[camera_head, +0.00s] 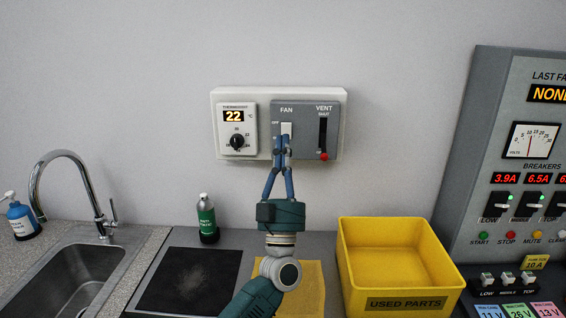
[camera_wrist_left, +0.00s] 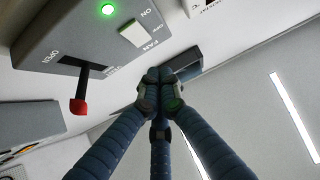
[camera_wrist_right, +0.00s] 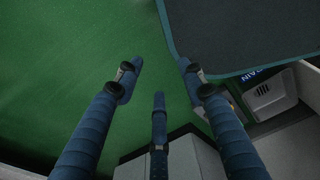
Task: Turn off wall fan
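The fan switch is a white rocker (camera_head: 287,128) under the word FAN on a grey panel (camera_head: 305,112), part of a wall unit. In the left wrist view the rocker (camera_wrist_left: 134,33) sits between ON and OFF marks, with a lit green lamp (camera_wrist_left: 107,10) near the ON mark. My left gripper (camera_head: 282,146) is in front of the panel, its tips at the rocker's lower end in the head view. In the left wrist view its fingers (camera_wrist_left: 160,78) meet, empty, beside the rocker; contact cannot be told. My right gripper (camera_wrist_right: 158,78) is open and empty, away from the panel.
A thermostat (camera_head: 236,120) reading 22 is left of the switch; a red-tipped vent lever (camera_head: 323,156) is right of it. Below stand a green bottle (camera_head: 207,219), a yellow bin (camera_head: 350,280) and a sink (camera_head: 75,278). A breaker console (camera_head: 480,130) stands at the right.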

